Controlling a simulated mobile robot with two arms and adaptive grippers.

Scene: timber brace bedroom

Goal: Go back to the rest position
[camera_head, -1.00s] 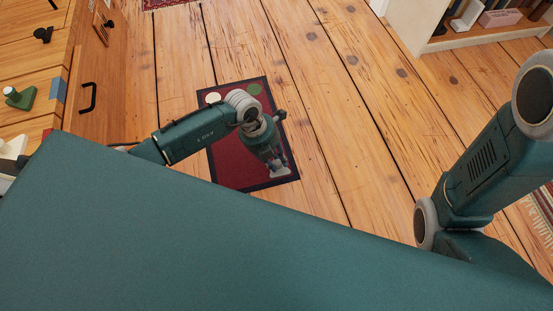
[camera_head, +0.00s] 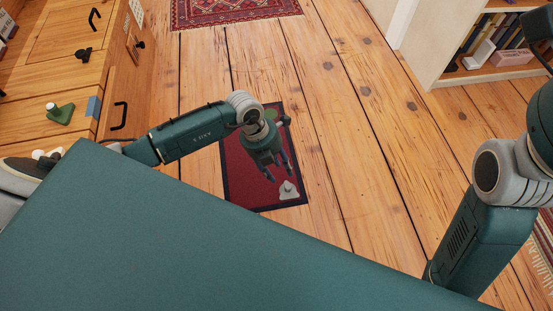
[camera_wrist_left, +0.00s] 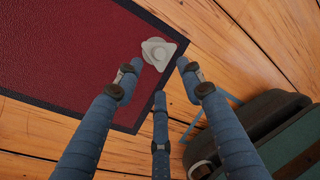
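My left gripper (camera_head: 272,170) hangs over a dark red mat with a black border (camera_head: 240,175) on the floor. In the left wrist view its fingers (camera_wrist_left: 160,80) are spread, with nothing between them. A small pale grey shape with a rounded middle (camera_head: 288,189) lies on the mat just beyond the fingertips. It also shows in the left wrist view (camera_wrist_left: 158,52), apart from the fingers as far as I can tell. My right arm is at the right edge; a dark part of it shows at the top right, and its gripper cannot be made out.
A wooden drawer cabinet (camera_head: 118,75) with black handles stands at left, with a green and white object (camera_head: 61,113) on it. A white bookshelf (camera_head: 425,50) is at upper right. A patterned rug (camera_head: 235,12) lies at the top. The plank floor between is clear.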

